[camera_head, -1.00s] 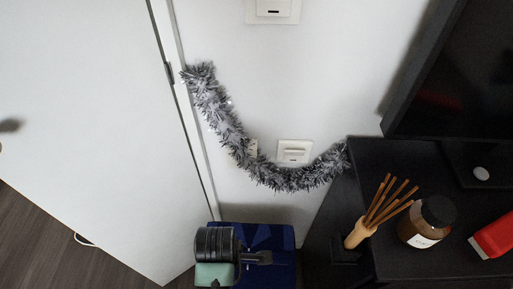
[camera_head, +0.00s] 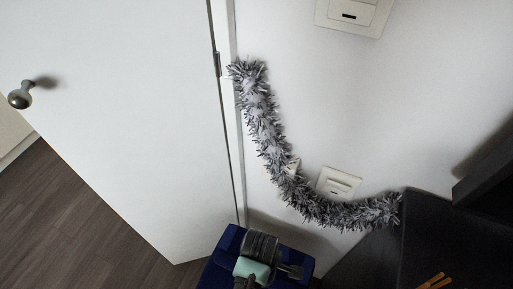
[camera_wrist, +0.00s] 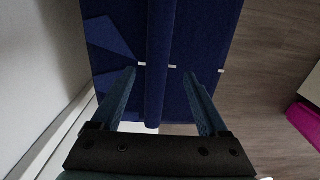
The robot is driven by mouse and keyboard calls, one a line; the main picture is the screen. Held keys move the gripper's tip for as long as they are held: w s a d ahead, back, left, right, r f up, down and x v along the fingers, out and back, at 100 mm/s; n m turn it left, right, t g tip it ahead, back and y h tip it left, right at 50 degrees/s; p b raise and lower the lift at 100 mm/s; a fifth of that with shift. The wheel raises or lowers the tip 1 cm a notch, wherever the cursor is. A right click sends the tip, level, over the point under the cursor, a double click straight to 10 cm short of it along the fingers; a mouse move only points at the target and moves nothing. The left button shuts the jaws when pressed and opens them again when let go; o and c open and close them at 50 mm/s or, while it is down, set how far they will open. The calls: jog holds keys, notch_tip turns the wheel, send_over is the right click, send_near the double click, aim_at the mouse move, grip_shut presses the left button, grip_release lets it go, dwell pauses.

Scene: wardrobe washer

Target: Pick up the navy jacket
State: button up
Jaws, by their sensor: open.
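A navy-blue fabric-like thing (camera_head: 222,262) stands low between the white door and the black cabinet. It has angular panels, and I cannot tell surely whether it is the navy jacket. In the wrist view the navy-blue thing (camera_wrist: 203,35) fills the upper middle, with a raised vertical ridge and small white tabs across it. My gripper (camera_wrist: 160,78) is open, with one finger on each side of the ridge in the picture. I cannot tell whether the fingers touch it. In the head view my gripper (camera_head: 291,271) is over the navy-blue thing, which my arm partly hides.
A white door (camera_head: 120,120) with a round knob (camera_head: 20,96) is at left. Grey tinsel (camera_head: 272,140) hangs on the wall above. A black cabinet (camera_head: 440,235) bounds the right. A magenta thing (camera_wrist: 305,122) lies at right in the wrist view. Dark wood floor (camera_head: 75,215) is open at lower left.

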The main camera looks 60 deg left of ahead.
jog(key=f+b, duration=0.1)
jog(key=f, duration=0.1)
jog(key=a+f+b, duration=0.1)
jog(key=f, duration=0.1)
jog(key=shift+s+f, duration=0.1)
jog(key=shift+f, duration=0.3)
grip_shut()
dwell(1.0)
